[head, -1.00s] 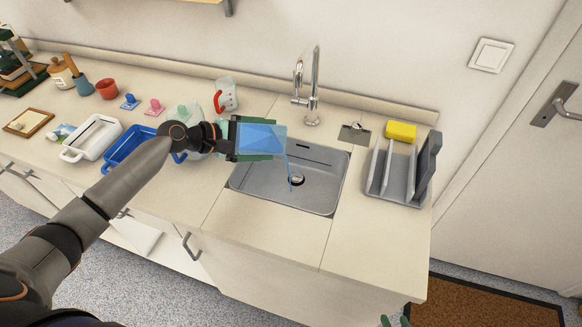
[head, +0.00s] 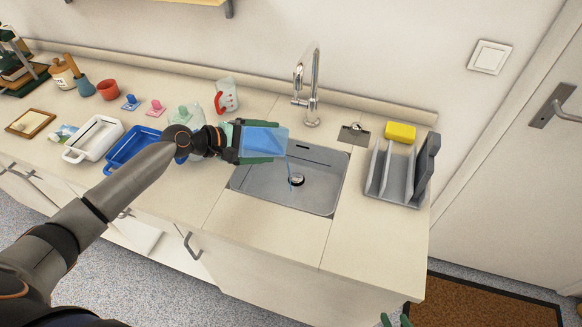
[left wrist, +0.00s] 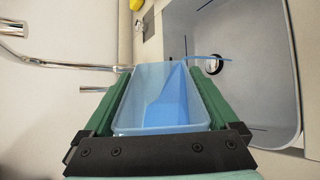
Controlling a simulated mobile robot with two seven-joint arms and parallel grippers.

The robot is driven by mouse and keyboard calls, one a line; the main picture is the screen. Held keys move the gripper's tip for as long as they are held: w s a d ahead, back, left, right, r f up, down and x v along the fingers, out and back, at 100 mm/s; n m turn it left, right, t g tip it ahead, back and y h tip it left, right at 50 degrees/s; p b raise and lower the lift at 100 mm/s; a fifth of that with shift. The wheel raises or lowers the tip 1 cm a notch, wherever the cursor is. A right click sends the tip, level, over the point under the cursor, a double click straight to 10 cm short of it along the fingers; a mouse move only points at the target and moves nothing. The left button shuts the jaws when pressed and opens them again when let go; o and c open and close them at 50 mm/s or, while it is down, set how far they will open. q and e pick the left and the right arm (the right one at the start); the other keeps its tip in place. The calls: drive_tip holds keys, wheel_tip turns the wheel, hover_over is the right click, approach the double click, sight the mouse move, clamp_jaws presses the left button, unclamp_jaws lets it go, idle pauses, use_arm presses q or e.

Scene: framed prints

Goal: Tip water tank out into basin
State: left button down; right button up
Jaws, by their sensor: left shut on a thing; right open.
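The water tank (head: 264,139) is a translucent blue box with blue water in it, held tilted over the left part of the basin. It also shows between green fingers in the left wrist view (left wrist: 165,98). My left gripper (head: 262,141) is shut on it. A thin blue stream (head: 289,172) runs from the tank's right end down toward the drain of the grey sink basin (head: 318,198). The basin also shows in the left wrist view (left wrist: 255,95). My right gripper (head: 396,321) barely shows at the bottom edge, open and away from the sink.
A tall tap (head: 311,85) stands behind the basin. A grey rack (head: 403,178) and a yellow sponge (head: 400,132) are at its right. A blue tray (head: 130,150), a white tray (head: 92,140) and a red-marked jug (head: 227,95) stand left. The counter in front is clear.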

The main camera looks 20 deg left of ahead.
use_arm(q)
drive_tip(key=shift+s+d+r+p, duration=0.1)
drive_tip(key=shift+d+r+p, duration=0.1)
drive_tip(key=shift+p, duration=0.3)
drive_tip(key=shift+s+d+r+m+y+p, duration=0.1)
drive_tip(key=shift+s+d+m+y+p, duration=0.15)
drive_tip(key=shift+d+m+y+p, duration=0.25)
idle(0.3)
drive_tip(key=shift+s+d+t, duration=0.25)
drive_tip(key=shift+d+t, duration=0.1)
drive_tip(key=shift+t, duration=0.05)
drive_tip(key=shift+s+d+m+y, duration=0.35)
drive_tip(key=shift+d+m+y, duration=0.3)
drive_tip(key=shift+m, duration=0.25)
idle(1.1)
drive_tip(key=shift+a+r, duration=0.1)
drive_tip(key=shift+a, duration=0.05)
drive_tip(key=shift+w+a+f+n+h, duration=0.2)
drive_tip(key=shift+w+a+n+h, duration=0.4)
drive_tip(key=shift+a+n, duration=0.3)
